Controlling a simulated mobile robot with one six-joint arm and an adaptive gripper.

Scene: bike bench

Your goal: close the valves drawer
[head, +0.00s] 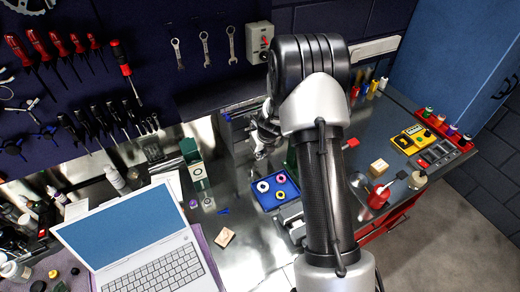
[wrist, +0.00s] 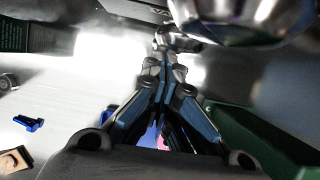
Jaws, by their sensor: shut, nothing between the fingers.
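My gripper (head: 262,148) is at the grey metal cabinet (head: 238,120) on the bench, partly hidden behind my own arm in the head view. In the wrist view my gripper (wrist: 161,58) has its fingers together with nothing between them. Its tips point at a small shiny rounded metal part (wrist: 178,40); I cannot tell whether they touch it. I cannot make out which drawer is the valves drawer, or how far any cabinet drawer stands out, because my arm and glare cover that area.
A blue tray (head: 267,203) with coloured rolls lies just in front of the cabinet. A green box (head: 198,172) stands to its left, and a laptop (head: 135,235) is farther left. A large shiny metal shape (wrist: 240,22) hangs close over my gripper. A red drawer front (head: 390,222) shows below the bench at right.

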